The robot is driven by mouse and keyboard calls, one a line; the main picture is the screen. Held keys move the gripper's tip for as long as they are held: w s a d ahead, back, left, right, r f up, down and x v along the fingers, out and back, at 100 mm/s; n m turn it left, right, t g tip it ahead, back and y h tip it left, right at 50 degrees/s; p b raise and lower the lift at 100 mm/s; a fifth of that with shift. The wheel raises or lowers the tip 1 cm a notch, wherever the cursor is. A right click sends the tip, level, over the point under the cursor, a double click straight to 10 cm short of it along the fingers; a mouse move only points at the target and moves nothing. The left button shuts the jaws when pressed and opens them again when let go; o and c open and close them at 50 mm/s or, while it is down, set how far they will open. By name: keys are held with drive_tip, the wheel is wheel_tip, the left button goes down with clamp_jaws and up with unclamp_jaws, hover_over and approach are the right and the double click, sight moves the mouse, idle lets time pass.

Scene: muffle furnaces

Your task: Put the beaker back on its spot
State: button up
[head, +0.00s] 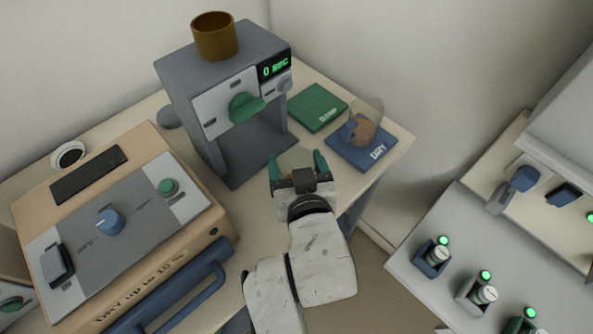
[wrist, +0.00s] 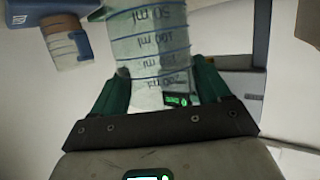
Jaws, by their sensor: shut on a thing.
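My gripper (head: 298,167) has green fingers and is shut on the beaker (wrist: 155,45), a clear vessel with blue millilitre marks. In the head view the beaker (head: 296,157) is a pale shape between the fingers, mostly hidden by my gripper. It is just in front of the grey machine's open bay, near its right side. A bare green pad (head: 317,107) with small lettering lies behind it, right of the machine. A blue pad (head: 372,155) marked DRY lies to the right and bears a clear vessel with brown contents (head: 364,130).
The grey machine (head: 190,75) has a green knob, a "0 SEC" display and a brown cup (head: 214,36) on top. A tan oven-like box (head: 140,240) with a blue handle stands left. A bench (head: 450,270) with small bottles is at right.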

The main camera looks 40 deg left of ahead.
sight(295, 167)
drive_tip(key=shift+w+a+f, duration=0.35)
drive_tip(key=shift+w+f, duration=0.05)
drive_tip(key=shift+f, duration=0.25)
drive_tip(key=shift+w+a+f, duration=0.1)
drive_tip(key=shift+f, duration=0.8)
drive_tip(key=shift+w+a+f, duration=0.1)
drive_tip(key=shift+f, duration=0.8)
drive_tip(key=shift+f, duration=0.1)
drive_tip(key=shift+f, duration=0.15)
drive_tip(key=o, duration=1.5)
drive_tip(key=shift+s+d+r, duration=0.1)
drive_tip(key=shift+d+r, duration=0.1)
drive_tip(key=shift+r, duration=0.05)
drive_tip(key=v, duration=1.1)
drive_tip(key=shift+s+d+r, duration=0.15)
drive_tip(key=shift+d+r, duration=0.05)
drive_tip(key=shift+d, duration=0.05)
